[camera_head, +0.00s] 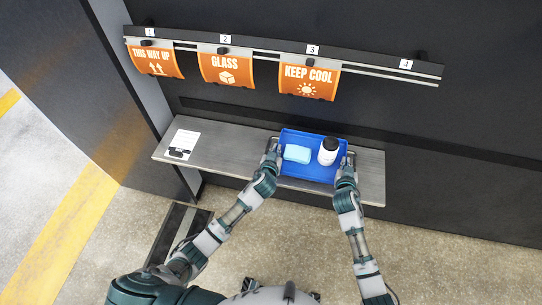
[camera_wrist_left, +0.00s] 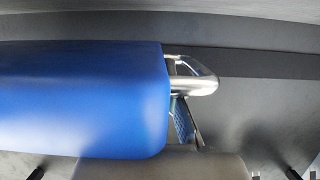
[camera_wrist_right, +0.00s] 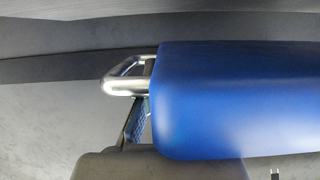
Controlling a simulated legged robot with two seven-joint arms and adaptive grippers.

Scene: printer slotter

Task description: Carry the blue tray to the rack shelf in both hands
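The blue tray (camera_head: 306,170) is over the grey metal shelf, and I cannot tell whether it rests on it. It holds a light blue block (camera_head: 297,153) and a white bottle with a dark cap (camera_head: 327,152). My left gripper (camera_head: 272,158) is at the tray's left handle (camera_wrist_left: 207,78); a finger with a blue pad shows just under the handle. My right gripper (camera_head: 347,170) is at the right handle (camera_wrist_right: 118,84), with a similar finger under it. The tray hides part of both grippers, so their closure is unclear.
The shelf (camera_head: 225,150) has free room left of the tray, with a white label card (camera_head: 184,143) near its left end. Above it, a rail numbered 1 to 4 (camera_head: 390,71) carries orange signs, including GLASS (camera_head: 225,69) and KEEP COOL (camera_head: 309,83). A dark wall stands behind.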

